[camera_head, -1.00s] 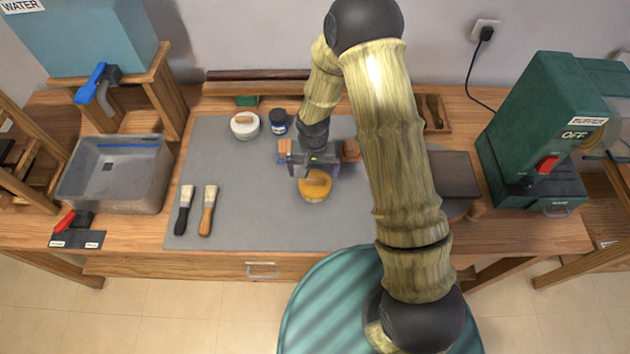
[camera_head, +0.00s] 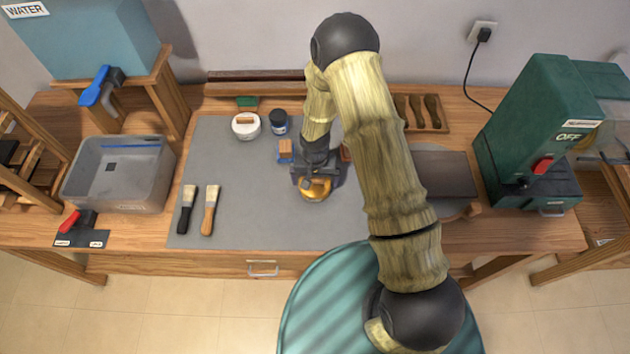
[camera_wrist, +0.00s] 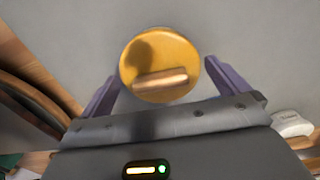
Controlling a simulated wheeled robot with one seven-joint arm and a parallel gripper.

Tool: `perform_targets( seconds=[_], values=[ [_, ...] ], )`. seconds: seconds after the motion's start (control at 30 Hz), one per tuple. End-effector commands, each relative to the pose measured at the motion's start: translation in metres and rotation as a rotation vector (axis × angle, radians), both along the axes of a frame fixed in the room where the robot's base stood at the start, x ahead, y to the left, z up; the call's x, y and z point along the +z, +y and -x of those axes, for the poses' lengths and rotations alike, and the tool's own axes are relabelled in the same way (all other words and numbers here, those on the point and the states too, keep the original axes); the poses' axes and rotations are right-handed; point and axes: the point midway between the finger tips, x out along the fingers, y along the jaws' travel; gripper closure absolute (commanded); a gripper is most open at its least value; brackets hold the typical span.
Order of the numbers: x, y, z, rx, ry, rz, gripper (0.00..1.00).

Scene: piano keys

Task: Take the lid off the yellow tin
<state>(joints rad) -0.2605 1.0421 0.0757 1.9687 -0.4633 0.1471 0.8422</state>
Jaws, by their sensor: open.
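The yellow tin (camera_head: 314,194) stands on the grey mat. My gripper (camera_wrist: 158,82) is open, with one purple finger on each side of the lid and a gap visible at both sides. In the head view my gripper (camera_head: 314,182) is over the tin and partly hides it. I cannot tell how high the fingertips are above the lid.
A white tin with a wooden handle (camera_head: 246,125) and a dark blue jar (camera_head: 279,122) stand behind left. Two brushes (camera_head: 198,209) lie on the mat (camera_head: 255,215). A grey basin (camera_head: 118,174) is at left, a green machine (camera_head: 530,135) at right. The mat's front is clear.

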Motion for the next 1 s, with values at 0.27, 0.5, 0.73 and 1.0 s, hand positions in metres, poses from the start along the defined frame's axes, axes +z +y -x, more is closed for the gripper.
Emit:
perform_targets(
  seconds=[0.27,0.5,0.73,1.0],
  values=[
    [0.0,0.0,0.0,0.0,0.0,0.0,0.0],
    [0.0,0.0,0.0,0.0,0.0,0.0,0.31],
    [0.001,0.0,0.0,0.0,0.0,0.0,0.31],
    [0.019,0.0,-0.001,-0.002,-0.004,-0.002,0.31]
  ],
)
